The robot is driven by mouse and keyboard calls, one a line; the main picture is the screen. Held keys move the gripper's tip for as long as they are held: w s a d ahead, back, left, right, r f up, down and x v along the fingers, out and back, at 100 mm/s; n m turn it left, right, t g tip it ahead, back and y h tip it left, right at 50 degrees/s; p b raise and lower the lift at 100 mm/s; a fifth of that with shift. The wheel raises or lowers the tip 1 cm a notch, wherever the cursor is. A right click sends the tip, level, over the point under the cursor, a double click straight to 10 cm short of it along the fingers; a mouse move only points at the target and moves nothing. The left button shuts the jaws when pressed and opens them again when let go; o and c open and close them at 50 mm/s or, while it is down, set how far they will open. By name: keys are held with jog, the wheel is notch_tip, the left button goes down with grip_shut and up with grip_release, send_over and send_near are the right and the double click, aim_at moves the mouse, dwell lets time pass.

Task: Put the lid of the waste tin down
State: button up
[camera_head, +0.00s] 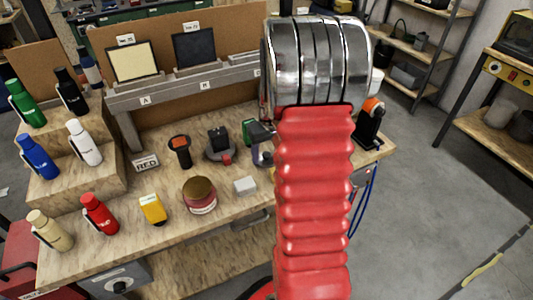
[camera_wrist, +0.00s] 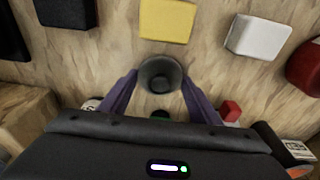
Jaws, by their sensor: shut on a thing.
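My gripper (camera_wrist: 161,82) has its two purple fingers shut on a grey round piece (camera_wrist: 161,72) with a darker middle, seen from above in the wrist view. I cannot tell for sure whether it is the lid of the waste tin, or whether it touches the bench.
A white block (camera_head: 245,186) and a yellow item (camera_head: 153,209) stand near the bench front. Behind are a torch (camera_head: 180,152) and a dark device (camera_head: 219,145). Several bottles stand left. A black and orange item (camera_head: 369,122) stands right. The wrist view shows another yellow block (camera_wrist: 168,20).

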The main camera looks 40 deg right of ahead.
jog(key=o, duration=1)
jog(key=shift+f, duration=0.1)
notch_tip(320, 180, up, 12)
jog(key=s, duration=0.1)
jog(key=shift+s+a, duration=0.2)
jog(key=shift+s, duration=0.15)
dwell(0.5)
